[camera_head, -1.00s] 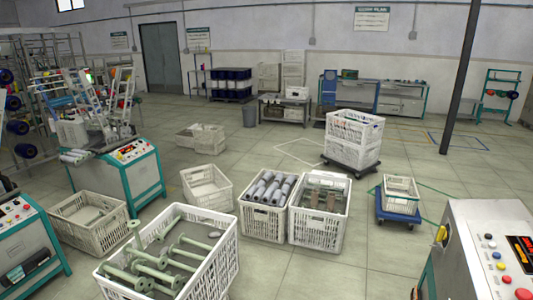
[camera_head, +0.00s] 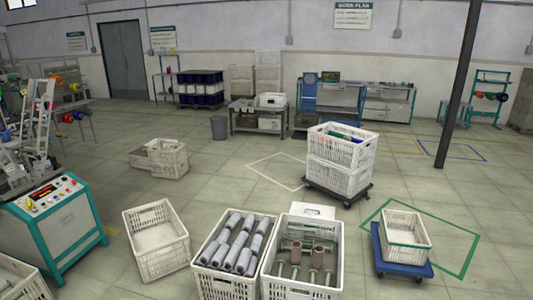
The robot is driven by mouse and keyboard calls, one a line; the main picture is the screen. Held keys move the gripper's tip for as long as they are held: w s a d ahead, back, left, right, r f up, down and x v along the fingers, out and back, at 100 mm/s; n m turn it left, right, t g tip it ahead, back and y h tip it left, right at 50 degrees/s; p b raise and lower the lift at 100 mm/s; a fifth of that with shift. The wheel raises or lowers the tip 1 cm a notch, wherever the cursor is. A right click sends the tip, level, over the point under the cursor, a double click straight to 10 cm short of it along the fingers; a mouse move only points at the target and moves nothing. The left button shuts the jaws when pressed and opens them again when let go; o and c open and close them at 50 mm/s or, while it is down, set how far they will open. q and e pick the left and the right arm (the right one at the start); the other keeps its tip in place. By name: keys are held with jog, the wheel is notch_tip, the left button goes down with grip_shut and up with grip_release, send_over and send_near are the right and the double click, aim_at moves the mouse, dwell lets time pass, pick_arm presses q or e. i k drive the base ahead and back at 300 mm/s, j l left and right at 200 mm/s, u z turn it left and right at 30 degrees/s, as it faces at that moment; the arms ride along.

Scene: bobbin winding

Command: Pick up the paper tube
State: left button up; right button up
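Several pale grey tubes (camera_head: 231,243) lie at a slant in a white crate at the bottom centre. The grey-tube crate (camera_head: 222,284) and the brown-tube crate (camera_head: 300,288) stand side by side on the floor. Neither of my grippers is in view.
An empty white crate (camera_head: 177,257) stands left of the tubes. A control machine (camera_head: 52,232) is at the left. A crate sits on a blue dolly (camera_head: 402,266) at the right. Stacked crates on a dark dolly (camera_head: 340,190) stand behind. Floor between them is clear.

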aim_at(318, 258)
jog(key=i+l, duration=0.2)
jog(key=i, duration=0.25)
jog(key=i+l, duration=0.2)
jog(key=i, duration=0.25)
jog(key=i+l+z, duration=0.1)
jog(key=i+l, duration=0.15)
jog(key=i, duration=0.2)
jog(key=i+l, duration=0.15)
jog(key=i, duration=0.3)
